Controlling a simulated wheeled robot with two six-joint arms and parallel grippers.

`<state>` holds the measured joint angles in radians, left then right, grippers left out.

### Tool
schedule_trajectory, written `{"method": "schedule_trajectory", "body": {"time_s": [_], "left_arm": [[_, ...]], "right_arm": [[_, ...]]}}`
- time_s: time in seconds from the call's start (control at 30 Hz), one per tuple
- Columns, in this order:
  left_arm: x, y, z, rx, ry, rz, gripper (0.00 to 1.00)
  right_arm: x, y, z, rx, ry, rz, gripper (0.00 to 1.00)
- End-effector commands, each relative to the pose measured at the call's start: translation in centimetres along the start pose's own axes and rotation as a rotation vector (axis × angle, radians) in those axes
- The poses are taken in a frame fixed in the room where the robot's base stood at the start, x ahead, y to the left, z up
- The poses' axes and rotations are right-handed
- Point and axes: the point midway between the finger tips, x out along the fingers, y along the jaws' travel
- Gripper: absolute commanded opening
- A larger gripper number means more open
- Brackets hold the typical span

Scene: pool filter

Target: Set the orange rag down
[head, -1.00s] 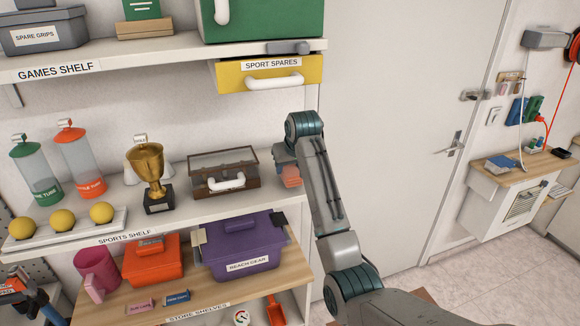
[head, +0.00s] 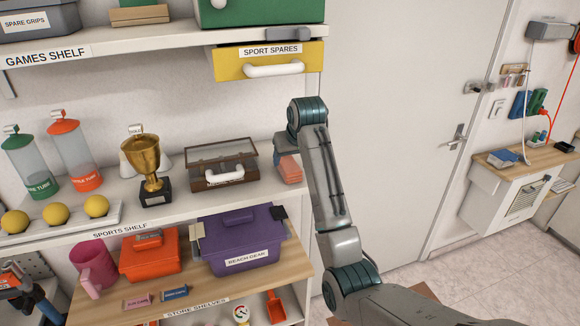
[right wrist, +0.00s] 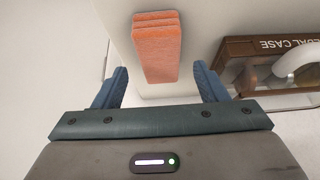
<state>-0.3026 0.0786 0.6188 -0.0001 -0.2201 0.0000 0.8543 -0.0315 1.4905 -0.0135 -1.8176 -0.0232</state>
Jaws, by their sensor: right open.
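The orange rag (head: 290,171) is a folded, layered pad at the right end of the sports shelf, just right of the medal case. In the right wrist view the rag (right wrist: 156,48) lies on the pale shelf surface, beyond and between my fingertips. My right gripper (head: 284,149) is open, with a blue finger on each side and clear space between them and the rag; the same gripper (right wrist: 161,82) shows in the wrist view holding nothing. In the head view my gripper hides part of the rag's upper side. My left gripper is not in view.
The medal case (head: 222,166) with a white handle stands close left of the rag. A gold trophy (head: 144,163) is further left. The yellow sport spares drawer (head: 270,62) hangs above, and the purple beach gear box (head: 240,240) sits below. A door is at right.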

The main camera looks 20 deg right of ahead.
Motion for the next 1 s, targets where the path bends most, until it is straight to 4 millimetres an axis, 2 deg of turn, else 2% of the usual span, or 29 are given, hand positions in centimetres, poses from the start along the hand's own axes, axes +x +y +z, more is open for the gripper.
{"method": "schedule_trajectory", "body": {"time_s": [0.03,0.17,0.3,0.33,0.6,1.0], "left_arm": [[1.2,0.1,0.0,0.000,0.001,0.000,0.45],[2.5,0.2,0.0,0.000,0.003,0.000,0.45],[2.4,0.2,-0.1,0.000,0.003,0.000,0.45],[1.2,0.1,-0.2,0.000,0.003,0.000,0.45],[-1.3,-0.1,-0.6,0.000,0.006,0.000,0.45],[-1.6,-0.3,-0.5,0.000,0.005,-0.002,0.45]], "right_arm": [[-0.7,0.0,0.1,0.000,0.008,0.000,0.66],[-3.5,0.0,0.1,0.000,0.008,0.000,0.66],[-6.5,0.0,0.0,0.000,0.005,0.000,0.66],[-7.0,0.0,-0.2,0.000,0.000,0.000,0.66],[-8.4,0.0,-0.1,0.000,-0.001,0.000,0.66],[-8.5,0.0,0.0,0.000,0.001,0.000,0.66]]}}
